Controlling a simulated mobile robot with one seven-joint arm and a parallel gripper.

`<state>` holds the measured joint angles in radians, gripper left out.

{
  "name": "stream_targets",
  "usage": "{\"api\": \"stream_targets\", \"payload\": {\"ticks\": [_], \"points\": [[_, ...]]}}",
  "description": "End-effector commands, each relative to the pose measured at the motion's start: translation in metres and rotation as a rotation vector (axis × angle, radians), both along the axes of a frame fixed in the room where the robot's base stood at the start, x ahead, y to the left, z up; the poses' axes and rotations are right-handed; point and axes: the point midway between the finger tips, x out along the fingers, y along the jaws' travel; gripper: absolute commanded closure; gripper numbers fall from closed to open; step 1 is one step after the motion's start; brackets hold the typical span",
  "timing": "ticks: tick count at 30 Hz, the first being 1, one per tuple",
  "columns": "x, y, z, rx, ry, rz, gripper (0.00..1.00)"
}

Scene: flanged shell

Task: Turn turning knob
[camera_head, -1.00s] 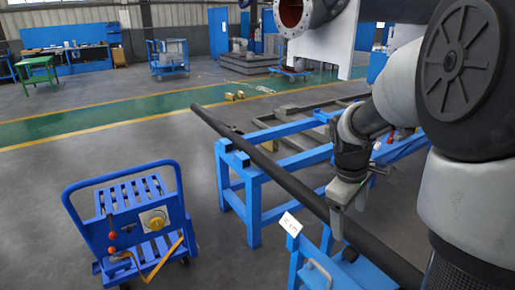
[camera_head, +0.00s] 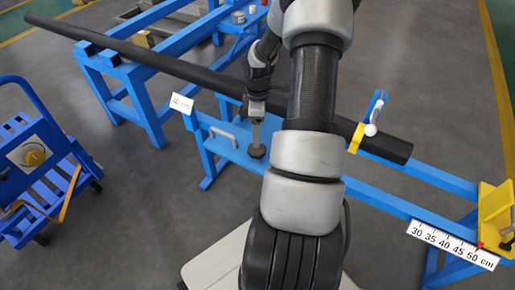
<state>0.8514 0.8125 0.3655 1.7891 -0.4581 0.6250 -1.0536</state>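My gripper (camera_head: 256,150) points down over the blue bench, well to the right of the cart and apart from the knob. It is seen from above and behind, so its finger opening cannot be made out. My arm fills the middle of the view and hides part of the bench and pipe.
A long dark pipe (camera_head: 190,68) lies across blue stands, passing behind my arm. A yellow clamp (camera_head: 357,138) with a white ball holds its near end. A ruler (camera_head: 452,245) and a yellow stop (camera_head: 496,212) are at right. Grey floor is free between cart and bench.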

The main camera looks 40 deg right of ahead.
Motion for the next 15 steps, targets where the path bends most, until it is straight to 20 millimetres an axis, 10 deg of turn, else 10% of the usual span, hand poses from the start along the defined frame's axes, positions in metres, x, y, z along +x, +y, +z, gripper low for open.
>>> {"api": "stream_targets", "payload": {"ticks": [15], "points": [[0.0,0.0,-0.089,-0.001,0.001,0.001,0.26]]}}
